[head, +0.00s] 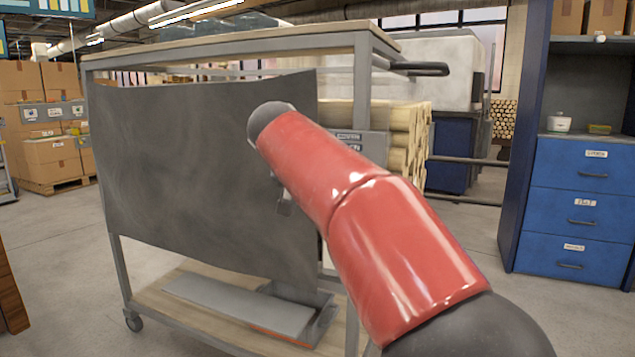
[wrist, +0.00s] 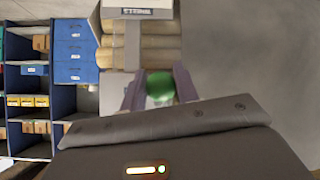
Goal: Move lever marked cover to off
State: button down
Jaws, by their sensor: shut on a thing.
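A round green knob (wrist: 160,86), which looks like a lever's end, sits between the two fingers of my gripper (wrist: 158,92) in the wrist view. The fingers are shut on it from both sides. The lever's shaft and its mark are hidden, so I cannot tell which word belongs to it. A grey panel (head: 374,150) with small dark labels shows on the cart's right side in the head view, partly behind my red arm. A white label plate (wrist: 137,10) is at the top of the wrist view, its word too small to read surely.
A wheeled cart (head: 240,48) with a dark hanging sheet (head: 190,170) fills the left of the head view. Stacked wood (head: 408,140) stands behind the panel. A blue drawer cabinet (head: 575,205) stands at right. Open floor lies between cart and cabinet.

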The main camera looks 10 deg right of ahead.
jog(key=shift+w+d+f, duration=0.1)
jog(key=shift+w+f, duration=0.05)
jog(key=shift+f, duration=0.25)
jog(key=shift+w+d+f, duration=0.1)
jog(key=shift+f, duration=0.3)
jog(key=c, duration=1.1)
grip_release()
jog(key=shift+w, duration=0.15)
jog(key=v, duration=0.8)
jog(key=shift+p, duration=0.35)
